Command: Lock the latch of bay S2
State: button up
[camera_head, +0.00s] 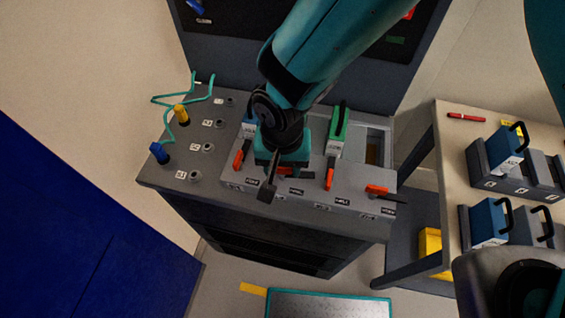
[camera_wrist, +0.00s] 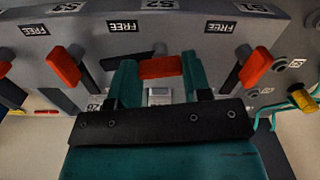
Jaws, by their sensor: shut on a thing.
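The bay S2 latch has a red handle (camera_wrist: 160,67), seen in the wrist view between the two teal fingers of my gripper (camera_wrist: 160,78). My gripper is shut on this handle, which lies crosswise in that view. The S2 label (camera_wrist: 158,5) and a FREE label (camera_wrist: 122,26) show beyond it. In the head view my gripper (camera_head: 285,168) is low over the rack's front strip, and a bit of red handle (camera_head: 292,172) shows beside it. My arm hides most of bay S2.
Neighbouring red latch handles (camera_head: 238,160) (camera_head: 330,172) point lengthwise; the far-right one (camera_head: 377,190) lies crosswise. A green module (camera_head: 338,130) stands right of my arm. Teal cable with yellow (camera_head: 181,113) and blue (camera_head: 158,152) plugs is at left. A bench (camera_head: 450,125) with blue modules stands right.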

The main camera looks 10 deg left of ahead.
jog(key=n, duration=0.4)
jog(key=n+b, duration=0.1)
jog(key=n, duration=0.6)
jog(key=shift+n, duration=2.1)
jog(key=o, duration=0.9)
jog(key=shift+r+b, duration=0.15)
jog(key=shift+b, duration=0.15)
